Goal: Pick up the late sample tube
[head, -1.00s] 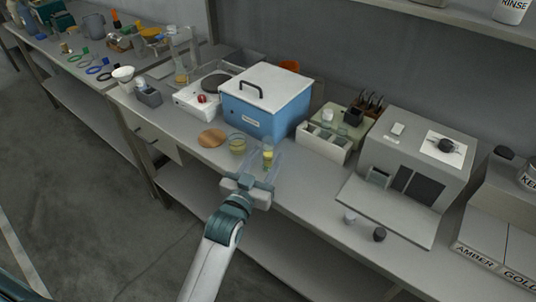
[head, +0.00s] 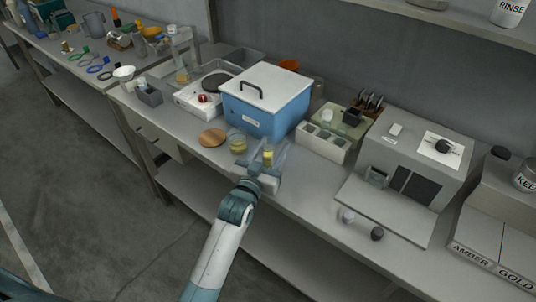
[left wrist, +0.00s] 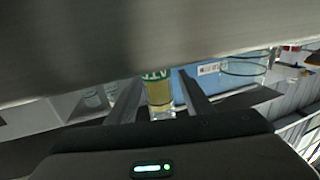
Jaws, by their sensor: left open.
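The sample tube (head: 268,157) is a small clear upright vessel with yellow liquid, on the bench in front of the blue box. In the left wrist view the left gripper (left wrist: 158,97) has one finger on each side of the tube, with small gaps visible. My right gripper is not in view.
A glass beaker of yellowish liquid (head: 238,144) stands just left of the tube, beside a round cork mat (head: 212,138). The blue box (head: 262,110) stands behind. A white rack (head: 322,142) is to the right.

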